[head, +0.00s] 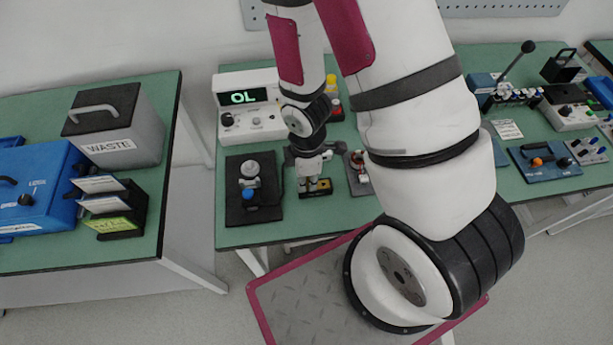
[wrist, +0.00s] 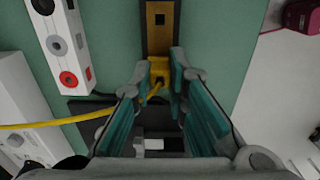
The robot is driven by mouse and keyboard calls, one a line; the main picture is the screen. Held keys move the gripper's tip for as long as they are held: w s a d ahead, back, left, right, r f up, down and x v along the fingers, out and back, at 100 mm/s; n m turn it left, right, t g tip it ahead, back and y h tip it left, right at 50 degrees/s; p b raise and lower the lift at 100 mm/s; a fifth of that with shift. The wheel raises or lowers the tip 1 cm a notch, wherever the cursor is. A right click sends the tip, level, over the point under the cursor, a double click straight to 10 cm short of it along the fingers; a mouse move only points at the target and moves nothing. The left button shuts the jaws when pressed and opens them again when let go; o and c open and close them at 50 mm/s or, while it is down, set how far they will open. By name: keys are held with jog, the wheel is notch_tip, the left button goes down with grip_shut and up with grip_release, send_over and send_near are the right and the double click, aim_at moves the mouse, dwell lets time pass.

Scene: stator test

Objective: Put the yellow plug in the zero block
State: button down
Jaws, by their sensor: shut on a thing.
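The yellow plug (wrist: 158,68) is between my gripper's fingertips (wrist: 160,82) in the wrist view, and my gripper is shut on it. Its yellow cable (wrist: 50,122) runs off to the left. A narrow block with a brass-coloured top (wrist: 160,38) and a dark square opening lies just beyond the plug; it looks like the zero block. The plug appears to meet the block's near end; I cannot tell whether it is seated. In the head view my gripper (head: 308,182) is low over the green bench by a small dark and yellow block (head: 320,187). The plug is not clear there.
A white meter (head: 226,97) reading OL stands behind my gripper. A black base with a fixture (head: 240,205) is to the left. Another fixture (head: 356,175) is close on the right. In the wrist view a pale panel with round sockets (wrist: 57,42) lies left of the block.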

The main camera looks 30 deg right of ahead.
jog(key=shift+f, duration=0.15)
jog(key=c, duration=1.5)
grip_release()
